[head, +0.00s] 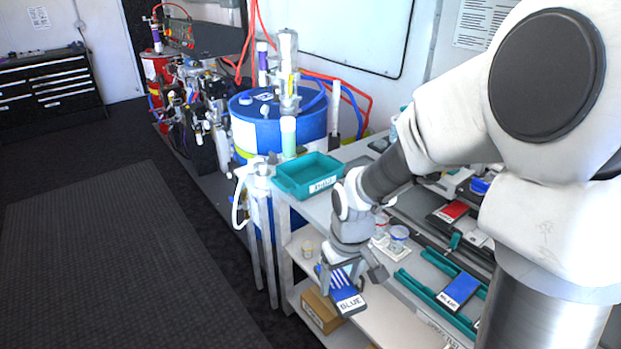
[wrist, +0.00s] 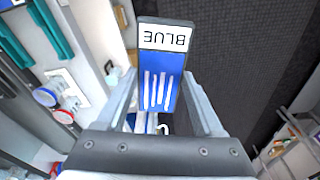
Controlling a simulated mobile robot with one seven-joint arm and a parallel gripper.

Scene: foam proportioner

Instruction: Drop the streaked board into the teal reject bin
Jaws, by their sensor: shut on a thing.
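The streaked board (head: 346,293) is blue with white streaks and a white end marked "BLUE". My gripper (head: 350,276) is shut on it and holds it out past the front edge of the bench. In the wrist view the streaked board (wrist: 162,64) sits between the two fingers, its label end pointing away from the gripper. The teal reject bin (head: 284,184) stands on the left end of the bench top, behind and to the left of my gripper. It is open at the top, with a white label on its front, and looks empty.
Another blue board (head: 460,290) lies in a teal rack on the bench, with a red board (head: 453,211) farther back. Small cups (head: 399,234) stand beside my arm. A cardboard box (head: 322,311) sits on a lower shelf. A blue drum (head: 262,122) stands behind the bin.

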